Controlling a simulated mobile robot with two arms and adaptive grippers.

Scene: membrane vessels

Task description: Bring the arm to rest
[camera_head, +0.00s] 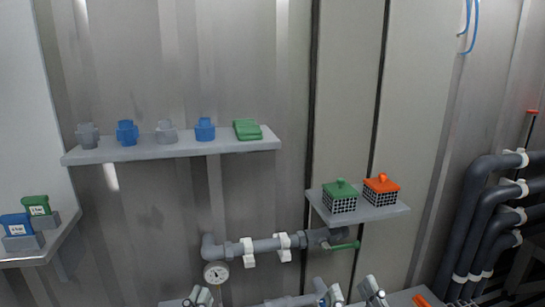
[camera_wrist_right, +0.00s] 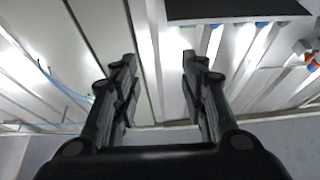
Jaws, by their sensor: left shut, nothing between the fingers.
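My left gripper (camera_head: 200,297) shows only as fingertips at the bottom edge of the head view, left of centre. They are close together, with nothing seen between them. My right gripper (camera_head: 352,293) shows at the bottom edge, right of centre, its two fingertips apart. In the right wrist view the right gripper (camera_wrist_right: 158,65) is open and empty, its dark fingers wide apart. Most of both arms is out of the head view.
A wall shelf (camera_head: 168,151) holds grey and blue fittings and a green block. A smaller shelf (camera_head: 375,212) holds a green-lidded basket (camera_head: 340,198) and an orange-lidded basket (camera_head: 381,190). A pressure gauge (camera_head: 216,272) and pipes (camera_head: 265,245) run below. Large dark pipes (camera_head: 470,220) stand right.

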